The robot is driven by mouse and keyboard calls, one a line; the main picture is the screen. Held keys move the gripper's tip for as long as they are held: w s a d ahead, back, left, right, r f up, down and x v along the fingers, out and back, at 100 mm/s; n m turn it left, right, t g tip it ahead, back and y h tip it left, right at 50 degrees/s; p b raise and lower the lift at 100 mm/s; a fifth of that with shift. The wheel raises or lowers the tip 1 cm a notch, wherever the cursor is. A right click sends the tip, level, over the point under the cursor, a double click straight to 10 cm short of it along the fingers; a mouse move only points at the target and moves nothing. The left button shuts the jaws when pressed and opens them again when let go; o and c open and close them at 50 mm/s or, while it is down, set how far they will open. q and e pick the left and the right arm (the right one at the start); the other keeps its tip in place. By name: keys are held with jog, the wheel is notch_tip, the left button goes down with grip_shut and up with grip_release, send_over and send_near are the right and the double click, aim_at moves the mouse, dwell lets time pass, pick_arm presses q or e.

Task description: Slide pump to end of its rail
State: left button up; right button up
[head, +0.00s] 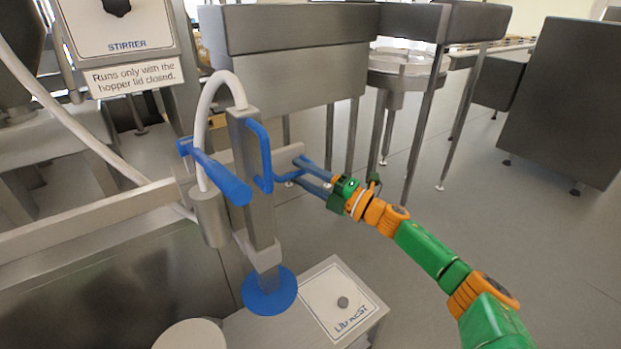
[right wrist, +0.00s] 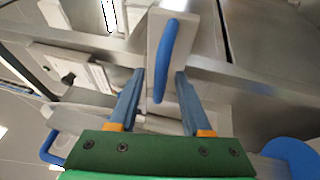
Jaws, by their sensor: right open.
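The pump is a grey upright column (head: 256,205) with blue handles, a white hose over its top and a blue disc (head: 270,290) at its foot. It stands on a horizontal metal rail (head: 90,219), near the rail's right end. A blue U-shaped handle (head: 262,153) is on the column's right side. My right gripper (head: 298,170) is open just right of the column. In the right wrist view a blue handle (right wrist: 173,55) on a pale block lies ahead, between the spread fingers (right wrist: 157,85); I cannot tell whether they touch it. My left gripper is not in view.
A lid rest plate (head: 335,298) lies below the pump at the right. A stirrer panel (head: 120,25) hangs at the back left. A steel hopper or tank (head: 290,75) stands behind. Open floor lies to the right.

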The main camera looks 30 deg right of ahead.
jog(key=v, duration=0.6)
jog(key=shift+b, duration=0.4)
jog(key=shift+d, duration=0.1)
jog(key=s+d+f+m+g+h+p, duration=0.1)
jog(key=d+f+m+h+p, duration=0.1)
jog(key=f+m+h, duration=0.45)
jog(key=s+d+f+m+g+h+p, duration=0.1)
jog(key=s+d+f+m+p, duration=0.2)
jog(key=f, duration=0.7)
jog(key=s+a+f+m+g+h, duration=0.1)
jog(key=s+f+m+g, duration=0.25)
jog(key=f, duration=0.45)
jog(key=s+a+f+m+g+h, duration=0.1)
jog(key=s+a+f+m+g, duration=0.15)
jog(key=s+f, duration=0.35)
jog(key=s+a+f+m+g+p, duration=0.1)
jog(key=s+a+f+m+g, duration=0.1)
jog(key=s, duration=0.6)
jog(key=s+a+f+m+g+p, duration=0.1)
jog(key=s+a+f+m+g, duration=0.1)
jog(key=s+a+f+g, duration=0.2)
jog(key=s+a+f+m+g+y+p, duration=0.1)
jog(key=s+a+f, duration=0.6)
jog(key=s, duration=0.7)
jog(key=a+m+g, duration=0.1)
jog(key=a+g, duration=0.1)
jog(key=shift+a+p, duration=0.35)
jog(key=shift+f, duration=0.1)
